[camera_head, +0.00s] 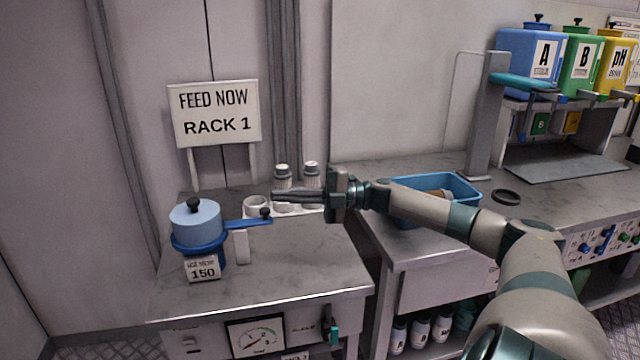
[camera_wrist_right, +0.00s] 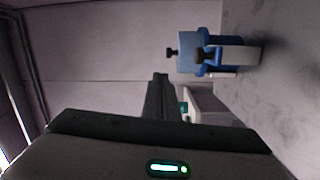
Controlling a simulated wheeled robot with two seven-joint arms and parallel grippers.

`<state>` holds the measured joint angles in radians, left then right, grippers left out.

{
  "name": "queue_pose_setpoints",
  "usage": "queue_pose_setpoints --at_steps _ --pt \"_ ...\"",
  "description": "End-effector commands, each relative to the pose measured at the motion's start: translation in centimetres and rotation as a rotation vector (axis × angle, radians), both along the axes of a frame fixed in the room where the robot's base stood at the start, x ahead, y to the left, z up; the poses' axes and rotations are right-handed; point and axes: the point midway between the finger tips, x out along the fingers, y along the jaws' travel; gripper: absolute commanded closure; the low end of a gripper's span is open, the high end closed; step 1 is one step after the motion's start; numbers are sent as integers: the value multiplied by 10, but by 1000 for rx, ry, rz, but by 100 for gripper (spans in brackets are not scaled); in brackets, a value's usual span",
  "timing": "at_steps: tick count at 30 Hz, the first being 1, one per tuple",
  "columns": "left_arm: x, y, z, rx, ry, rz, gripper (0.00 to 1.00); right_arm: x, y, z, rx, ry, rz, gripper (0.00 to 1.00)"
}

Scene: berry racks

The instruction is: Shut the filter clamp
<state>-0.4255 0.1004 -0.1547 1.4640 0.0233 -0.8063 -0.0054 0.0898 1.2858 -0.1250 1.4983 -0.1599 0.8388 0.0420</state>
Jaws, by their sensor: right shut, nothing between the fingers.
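The filter is a blue pot with a light-blue lid (camera_head: 196,222) and black knob, standing upright at the left of the bench. Its blue clamp lever (camera_head: 245,223) sticks out to the right over a white post (camera_head: 241,247) and ends in a black knob (camera_head: 265,213). I cannot tell whether the clamp is latched. My right gripper (camera_head: 275,196) is shut and empty, its tips just above the lever's knob in the picture; contact is unclear. In the right wrist view the filter (camera_wrist_right: 190,52) lies beyond the shut fingers (camera_wrist_right: 158,82), up and right. My left gripper is not in view.
A sign reading RACK 1 (camera_head: 217,113) stands at the back. A blue tray (camera_head: 471,186) lies under my right forearm. The bench front (camera_head: 300,270) is clear.

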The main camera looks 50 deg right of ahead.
Motion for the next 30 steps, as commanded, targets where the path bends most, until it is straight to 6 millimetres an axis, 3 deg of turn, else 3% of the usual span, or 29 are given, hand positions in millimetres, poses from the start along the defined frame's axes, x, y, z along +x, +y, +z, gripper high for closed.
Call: queue_pose_setpoints --at_steps 13,25,30 --pt "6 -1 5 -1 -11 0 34 -24 -8 13 1 5 2 100" --pt "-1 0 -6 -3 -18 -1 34 -40 -13 23 0 5 4 100" --pt "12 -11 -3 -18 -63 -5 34 -49 -16 30 2 4 4 100"
